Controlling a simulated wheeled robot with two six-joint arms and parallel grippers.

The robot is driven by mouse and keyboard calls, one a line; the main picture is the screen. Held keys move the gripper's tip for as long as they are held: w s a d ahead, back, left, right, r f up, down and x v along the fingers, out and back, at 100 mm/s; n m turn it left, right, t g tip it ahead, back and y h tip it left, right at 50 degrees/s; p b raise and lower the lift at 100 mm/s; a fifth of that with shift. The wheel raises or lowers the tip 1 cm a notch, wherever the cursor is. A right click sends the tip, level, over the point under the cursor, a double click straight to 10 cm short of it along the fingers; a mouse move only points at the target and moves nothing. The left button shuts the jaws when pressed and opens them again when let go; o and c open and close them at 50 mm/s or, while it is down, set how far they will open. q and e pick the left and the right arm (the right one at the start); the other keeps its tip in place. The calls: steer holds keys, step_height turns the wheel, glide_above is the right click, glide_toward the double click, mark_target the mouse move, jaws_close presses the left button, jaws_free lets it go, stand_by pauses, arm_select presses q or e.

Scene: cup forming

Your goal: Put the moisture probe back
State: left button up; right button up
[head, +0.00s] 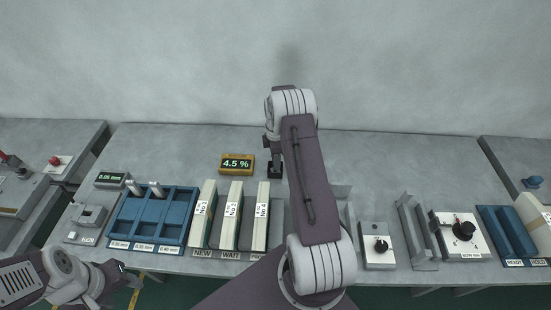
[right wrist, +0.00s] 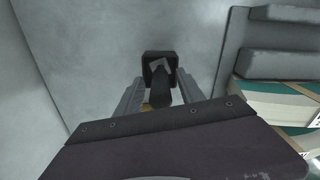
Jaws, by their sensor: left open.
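The moisture probe (right wrist: 160,96) is a dark handle with a small yellow patch, standing at a black square holder (right wrist: 158,62) in the right wrist view. In the head view the holder (head: 275,172) is a small black block near the back of the bench. My right gripper (head: 273,158) reaches down over it. In the right wrist view its two grey fingers (right wrist: 160,88) stand on either side of the probe with visible gaps. How deep the probe sits in the holder is not clear. My left gripper (head: 128,276) is open and empty at the bench's front left.
A yellow display (head: 237,163) reading 4.5 % stands left of the holder. Blue bins (head: 153,215) and upright labelled boxes (head: 230,215) line the front left. A knob box (head: 377,246) and a dial device (head: 460,235) stand at right. The back of the bench is mostly clear.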

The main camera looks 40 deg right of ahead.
step_height(320, 180, up, 12)
steer(key=shift+r+b, duration=0.2)
steer(key=shift+b, duration=0.35)
steer(key=s+a+m, duration=0.3)
steer(key=a, duration=0.4)
steer(key=s+a+m, duration=0.3)
steer(key=a, duration=0.4)
steer(key=s+a+m, duration=0.2)
steer(key=s, duration=0.2)
steer(key=s+a+m, duration=0.2)
steer(key=s+a, duration=0.1)
steer(key=s, duration=0.1)
steer(key=s+a+m+t, duration=0.1)
steer(key=s+a+m, duration=0.1)
steer(key=s, duration=0.3)
steer(key=shift+a+f+m, duration=0.4)
steer(key=shift+a, duration=0.15)
steer(key=shift+w, duration=0.15)
steer(key=shift+a, duration=0.1)
